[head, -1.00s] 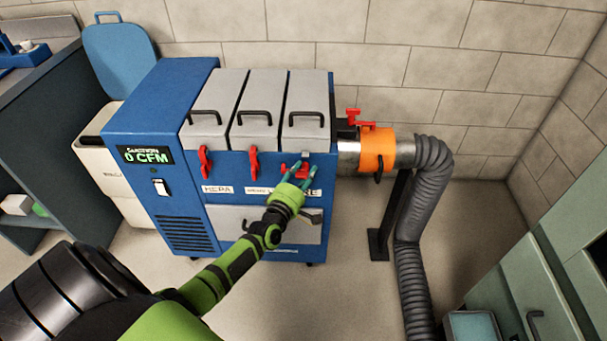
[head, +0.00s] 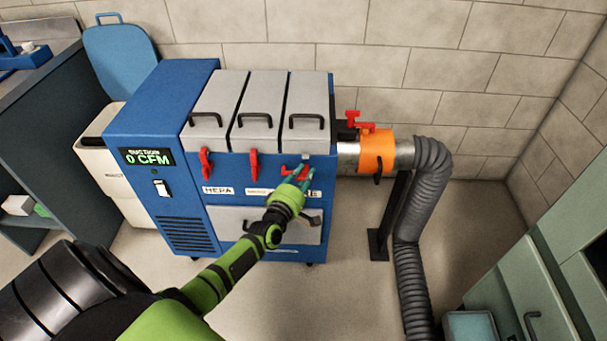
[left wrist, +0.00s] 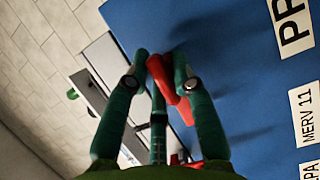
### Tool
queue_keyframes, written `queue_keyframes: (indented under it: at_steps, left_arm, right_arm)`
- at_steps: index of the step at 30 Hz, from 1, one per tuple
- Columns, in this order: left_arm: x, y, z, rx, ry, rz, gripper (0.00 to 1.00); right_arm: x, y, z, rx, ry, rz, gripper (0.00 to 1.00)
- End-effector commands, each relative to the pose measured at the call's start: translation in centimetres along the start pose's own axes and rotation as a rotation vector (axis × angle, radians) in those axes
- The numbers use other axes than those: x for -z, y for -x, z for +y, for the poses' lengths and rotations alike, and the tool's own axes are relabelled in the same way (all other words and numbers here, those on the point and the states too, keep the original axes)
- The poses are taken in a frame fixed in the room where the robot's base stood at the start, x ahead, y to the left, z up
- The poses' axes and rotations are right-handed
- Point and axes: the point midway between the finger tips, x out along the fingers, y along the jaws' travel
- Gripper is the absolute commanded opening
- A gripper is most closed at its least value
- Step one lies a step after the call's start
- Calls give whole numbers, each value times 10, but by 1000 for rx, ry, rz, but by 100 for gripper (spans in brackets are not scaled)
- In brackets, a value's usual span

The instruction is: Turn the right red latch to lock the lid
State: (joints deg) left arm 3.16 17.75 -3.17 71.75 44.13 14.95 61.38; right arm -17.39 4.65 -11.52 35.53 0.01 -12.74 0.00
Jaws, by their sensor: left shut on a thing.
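The blue filter machine has three grey lids, each with a red latch on its front below it. The right red latch (head: 288,172) sits below the right lid (head: 306,102) and points sideways, unlike the other two, which stand upright. My left gripper (head: 303,175) is at this latch, its fingers partly covering it. In the left wrist view the red latch (left wrist: 164,76) lies between the green fingertips (left wrist: 160,70), and the gripper is shut on it. The right lid looks closed. My right gripper is not in view.
The left latch (head: 205,163) and middle latch (head: 254,164) are beside it on the blue front (head: 180,205). An orange collar (head: 377,152) with red clamps joins a grey hose (head: 432,165) at the machine's right. A green cabinet (head: 540,290) stands at the lower right.

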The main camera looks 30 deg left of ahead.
Motion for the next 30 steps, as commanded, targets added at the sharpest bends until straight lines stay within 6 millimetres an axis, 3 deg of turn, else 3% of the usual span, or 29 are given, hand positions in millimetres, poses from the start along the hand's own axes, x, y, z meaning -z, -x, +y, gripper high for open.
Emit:
queue_keyframes:
  at_steps: [10,30]
  left_arm:
    - [-2,0,3,43,-91,-2,0]
    - [-4,0,3,198,-461,-4,0]
  right_arm:
    - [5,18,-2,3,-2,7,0]
    - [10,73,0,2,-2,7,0]
